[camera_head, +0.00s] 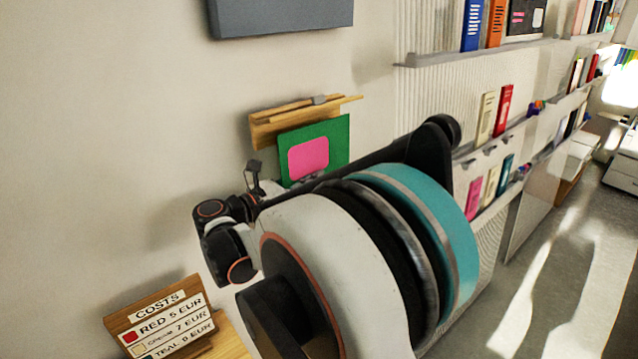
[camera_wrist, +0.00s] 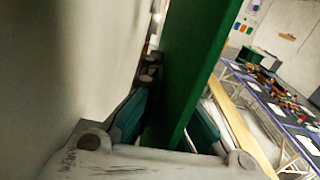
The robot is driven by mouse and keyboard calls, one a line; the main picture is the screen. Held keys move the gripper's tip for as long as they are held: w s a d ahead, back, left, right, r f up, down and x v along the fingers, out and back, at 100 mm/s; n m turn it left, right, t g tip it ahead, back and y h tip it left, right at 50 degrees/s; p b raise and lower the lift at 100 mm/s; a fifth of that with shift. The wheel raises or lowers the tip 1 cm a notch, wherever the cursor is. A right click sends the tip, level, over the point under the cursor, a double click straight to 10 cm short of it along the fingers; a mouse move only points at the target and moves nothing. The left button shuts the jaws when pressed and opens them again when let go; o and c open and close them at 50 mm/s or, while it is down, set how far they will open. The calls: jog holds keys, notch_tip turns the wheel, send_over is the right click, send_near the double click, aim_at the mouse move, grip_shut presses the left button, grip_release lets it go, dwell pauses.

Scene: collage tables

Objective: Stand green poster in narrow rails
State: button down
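The green poster (camera_head: 336,143), with a pink rounded patch on its face, is tilted in the head view, just below and in front of the wooden rails (camera_head: 275,131) on the wall. Its top edge overlaps the lower part of the rails in the picture; I cannot tell whether they touch. My gripper (camera_wrist: 168,118) is shut on the poster, which stands as a green slab between the two teal-padded fingers in the wrist view (camera_wrist: 193,60). In the head view my arm hides most of the gripper and the poster's lower edge.
A wooden costs sign (camera_head: 158,312) stands at the lower left. A grey panel (camera_head: 280,17) hangs on the wall above the rails. Shelves (camera_head: 475,55) with several books and cards are on the right. The floor (camera_head: 540,270) at the right is clear.

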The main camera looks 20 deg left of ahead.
jog(key=shift+w+a+f, duration=0.1)
jog(key=shift+w+a, duration=0.3)
jog(key=shift+a, duration=0.35)
jog(key=shift+w+a, duration=0.4)
jog(key=shift+a, duration=0.4)
jog(key=shift+w+a+f, duration=0.1)
jog(key=shift+w+a, duration=0.3)
jog(key=shift+a, duration=0.35)
jog(key=shift+s+b, duration=0.1)
jog(key=shift+b, duration=0.3)
jog(key=shift+f+b, duration=0.55)
jog(key=shift+f, duration=0.2)
jog(key=shift+f+b, duration=0.5)
jog(key=c, duration=1.7)
grip_release()
